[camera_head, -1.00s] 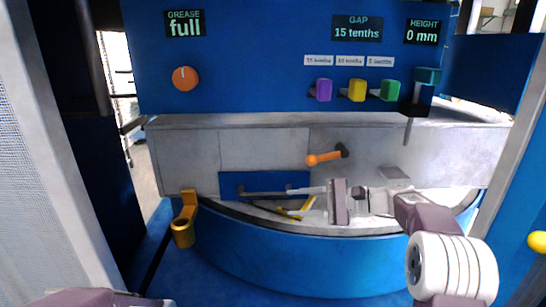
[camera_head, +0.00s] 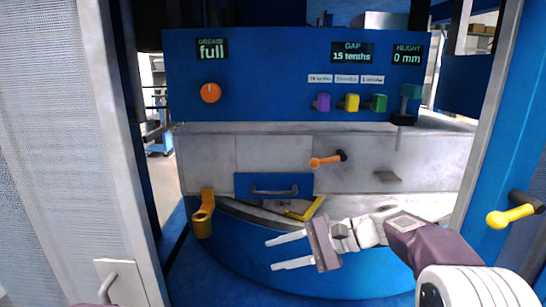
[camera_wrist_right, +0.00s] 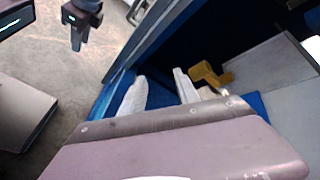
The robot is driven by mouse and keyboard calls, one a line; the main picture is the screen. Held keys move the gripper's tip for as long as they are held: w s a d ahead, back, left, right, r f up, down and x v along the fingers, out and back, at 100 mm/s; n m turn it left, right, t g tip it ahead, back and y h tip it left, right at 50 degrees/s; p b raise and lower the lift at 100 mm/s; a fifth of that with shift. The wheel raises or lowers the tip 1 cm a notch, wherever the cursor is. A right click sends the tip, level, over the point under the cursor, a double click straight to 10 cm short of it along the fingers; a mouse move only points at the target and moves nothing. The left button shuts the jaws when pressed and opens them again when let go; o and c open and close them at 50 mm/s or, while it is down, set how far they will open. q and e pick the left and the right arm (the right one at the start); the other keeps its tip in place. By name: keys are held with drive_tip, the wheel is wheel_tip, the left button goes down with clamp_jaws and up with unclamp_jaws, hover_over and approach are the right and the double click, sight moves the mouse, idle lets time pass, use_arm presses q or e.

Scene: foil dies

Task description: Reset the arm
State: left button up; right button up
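My right gripper (camera_head: 270,255) is in front of the curved blue front of the machine, with its two pale fingers apart and nothing between them. In the right wrist view its fingers (camera_wrist_right: 158,88) are also spread and empty. The blue panel with a grey bar handle (camera_head: 274,191) is behind and above the fingers, apart from them.
The machine has an orange lever (camera_head: 326,161), a yellow bent bar (camera_head: 305,209), a gold cup bracket (camera_head: 202,214) and an orange knob (camera_head: 210,93). A yellow-handled lever (camera_head: 511,215) is at the right. A grey door (camera_head: 60,150) stands at the left.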

drive_tip(key=s+d+f+n+g+h, duration=0.1)
drive_tip(key=s+d+f+h, duration=0.25)
drive_tip(key=s+f, duration=0.4)
drive_tip(key=s+d+f+n+g+h, duration=0.1)
drive_tip(key=s+d+f+n+h, duration=0.1)
drive_tip(key=s+f+h, duration=0.35)
drive_tip(key=s+d+f+n+t+h, duration=0.1)
drive_tip(key=s+d+f+n+h, duration=0.2)
drive_tip(key=d+f, duration=0.7)
drive_tip(key=shift+s+d+f+n+h, duration=0.3)
drive_tip(key=shift+s+f+n, duration=0.1)
drive_tip(key=shift+s+n, duration=0.7)
drive_tip(key=shift+w, duration=0.1)
